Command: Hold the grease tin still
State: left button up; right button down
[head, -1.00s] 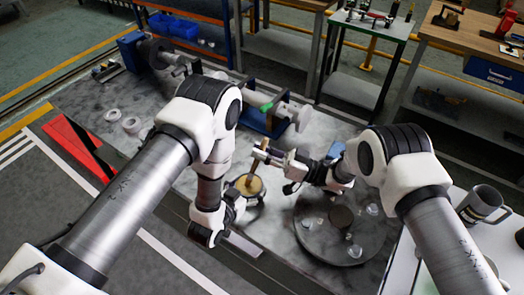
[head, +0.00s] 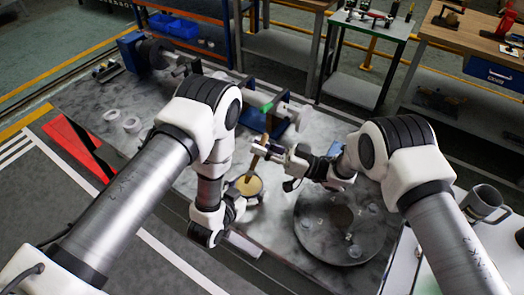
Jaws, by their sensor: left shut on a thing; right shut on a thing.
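The grease tin (head: 249,186) is a small round can with a tan top, near the front edge of the grey bench. My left gripper (head: 239,203) is at its near left side and shut on it; the arm hides part of the contact. My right gripper (head: 262,150) is above and behind the tin, shut on a brown stick (head: 254,162). The stick slants, with its lower end at or just above the tin's top; I cannot tell if it touches.
A dark round plate (head: 345,240) with small clear cups lies to the right. A grey mug (head: 482,203) stands at the far right. A shaft assembly (head: 286,108) lies along the back of the bench. Pale rings (head: 131,125) lie at the left.

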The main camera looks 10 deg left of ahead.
aim_at(262, 139)
jog(key=shift+r, duration=2.55)
pick_arm(q)
jog(key=o, duration=1.2)
